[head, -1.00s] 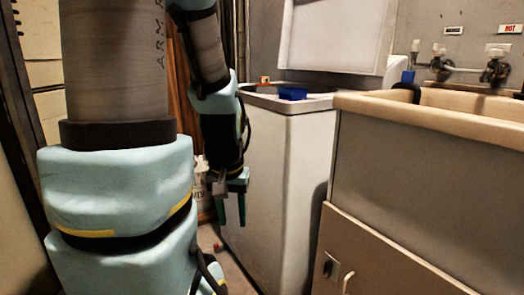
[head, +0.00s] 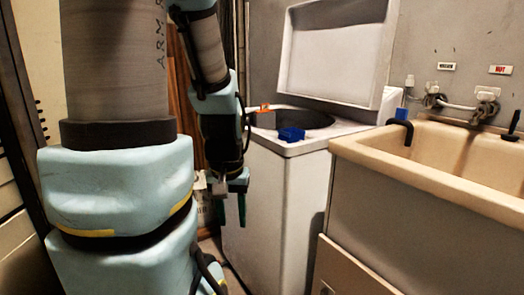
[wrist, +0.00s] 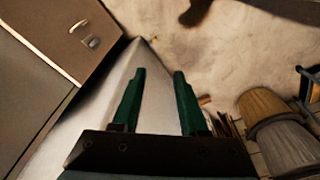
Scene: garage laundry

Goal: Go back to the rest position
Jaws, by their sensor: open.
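My gripper (head: 231,208) hangs pointing down at the left of the white washer in the head view. Its two green fingers are apart with nothing between them. In the wrist view my gripper (wrist: 155,98) is also open and empty, above the floor beside a pale washer side. My arm is folded down close to my body, and its upper links fill the left of the head view.
The white top-load washer (head: 275,195) has its lid up, with a blue block (head: 291,134) and an orange item (head: 264,109) on its rim. A beige sink (head: 440,175) stands at right. Wooden buckets (wrist: 272,118) stand on the floor in the wrist view.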

